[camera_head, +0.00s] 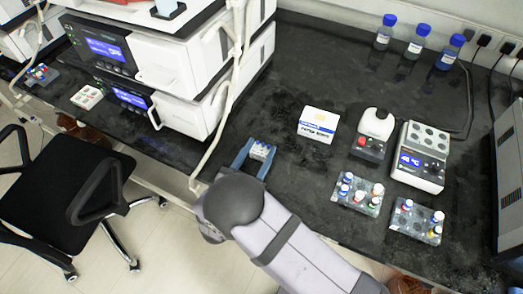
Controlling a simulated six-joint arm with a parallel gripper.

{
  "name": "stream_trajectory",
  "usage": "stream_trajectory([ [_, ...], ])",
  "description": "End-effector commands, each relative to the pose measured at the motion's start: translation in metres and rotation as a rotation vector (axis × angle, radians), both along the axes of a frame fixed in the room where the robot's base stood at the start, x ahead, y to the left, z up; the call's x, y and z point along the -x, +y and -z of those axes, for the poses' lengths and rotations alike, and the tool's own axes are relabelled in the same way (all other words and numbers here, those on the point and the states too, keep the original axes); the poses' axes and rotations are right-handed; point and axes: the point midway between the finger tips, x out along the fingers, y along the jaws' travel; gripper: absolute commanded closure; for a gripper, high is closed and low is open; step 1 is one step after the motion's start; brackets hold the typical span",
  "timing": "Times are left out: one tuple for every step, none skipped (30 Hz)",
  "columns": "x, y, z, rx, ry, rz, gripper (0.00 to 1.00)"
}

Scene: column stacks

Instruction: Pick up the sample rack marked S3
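My gripper (261,149) reaches over the front edge of the dark bench, its two blue-grey fingers pointing away from my arm. A small white rack (261,151) with several pale-topped items sits between the fingertips. The fingers lie along its left and right sides; I cannot tell whether they touch it or whether it is lifted. No S3 mark is readable on this rack or any other. Two clear racks with colour-capped vials, one (357,193) and another (416,220), stand on the right. A white rack (89,96) and a rack with coloured tops (41,74) are at far left.
Stacked white instruments (160,70) stand left of my gripper, with a pale hose in front. Blue-capped bottles (415,43) are at the back. The bench middle behind my gripper is clear.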

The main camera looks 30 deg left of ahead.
Motion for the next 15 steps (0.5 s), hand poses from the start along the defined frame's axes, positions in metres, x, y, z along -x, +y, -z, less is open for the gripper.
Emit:
stream_trajectory([
  [0.0001,0.0,-0.0001,0.0,0.0,0.0,0.76],
  [0.0002,0.0,-0.0001,0.0,0.0,0.0,0.76],
  [0.0002,0.0,-0.0003,0.0,-0.001,0.0,0.76],
  [0.0002,0.0001,-0.0004,0.0,-0.001,0.0,0.76],
  [0.0002,0.0001,-0.0004,0.0,-0.001,0.0,0.76],
  [0.0002,0.0001,-0.0004,0.0,-0.001,0.0,0.76],
  [0.0002,0.0001,-0.0004,0.0,-0.001,0.0,0.76],
  [0.0002,0.0001,-0.0004,0.0,-0.001,0.0,0.76],
  [0.0002,0.0001,-0.0006,0.0,-0.001,0.0,0.76],
  [0.0002,0.0001,-0.0008,0.0,-0.001,0.0,0.76],
  [0.0002,0.0001,-0.0011,-0.001,-0.001,0.0,0.76],
  [0.0002,0.0002,-0.0019,-0.001,-0.001,0.0,0.76],
  [0.0002,0.0002,-0.0027,-0.001,-0.001,0.0,0.76],
  [0.0002,0.0003,-0.0037,-0.001,-0.001,0.0,0.76],
  [0.0002,0.0004,-0.0053,-0.002,-0.001,0.0,0.76],
])
